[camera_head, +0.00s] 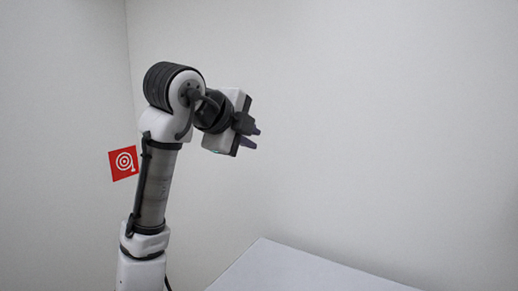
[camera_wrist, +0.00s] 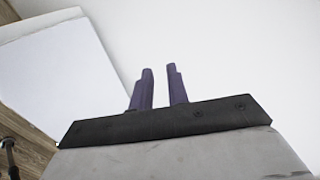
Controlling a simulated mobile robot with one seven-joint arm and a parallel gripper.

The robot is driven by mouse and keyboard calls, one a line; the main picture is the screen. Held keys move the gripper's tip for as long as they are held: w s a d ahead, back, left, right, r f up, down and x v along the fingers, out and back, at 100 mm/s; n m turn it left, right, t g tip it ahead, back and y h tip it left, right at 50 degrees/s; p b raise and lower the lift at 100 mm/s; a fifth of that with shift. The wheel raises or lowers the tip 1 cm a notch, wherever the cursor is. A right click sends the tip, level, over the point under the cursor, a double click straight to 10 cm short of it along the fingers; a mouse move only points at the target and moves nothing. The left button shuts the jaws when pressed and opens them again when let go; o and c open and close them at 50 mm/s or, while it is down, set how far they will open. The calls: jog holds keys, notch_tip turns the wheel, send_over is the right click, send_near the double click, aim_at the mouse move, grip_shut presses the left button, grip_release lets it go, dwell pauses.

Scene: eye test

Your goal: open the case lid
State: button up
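No case and no lid show in either view. My gripper (camera_head: 256,138) is raised in the air in the head view, its fingers pointing right, well above the white table. In the wrist view, the two purple fingers of my gripper (camera_wrist: 160,72) stand a small gap apart with nothing between them. It touches nothing that I can see.
A white table top (camera_head: 300,272) shows at the bottom of the head view, its visible part bare; a white flat surface, apparently this table (camera_wrist: 60,72), is at left in the wrist view. A red sign (camera_head: 123,163) is behind my arm. Plain pale walls (camera_head: 380,110) surround it.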

jog(key=shift+s+a+r, duration=0.15)
jog(key=shift+s+r, duration=0.05)
jog(key=shift+s, duration=0.05)
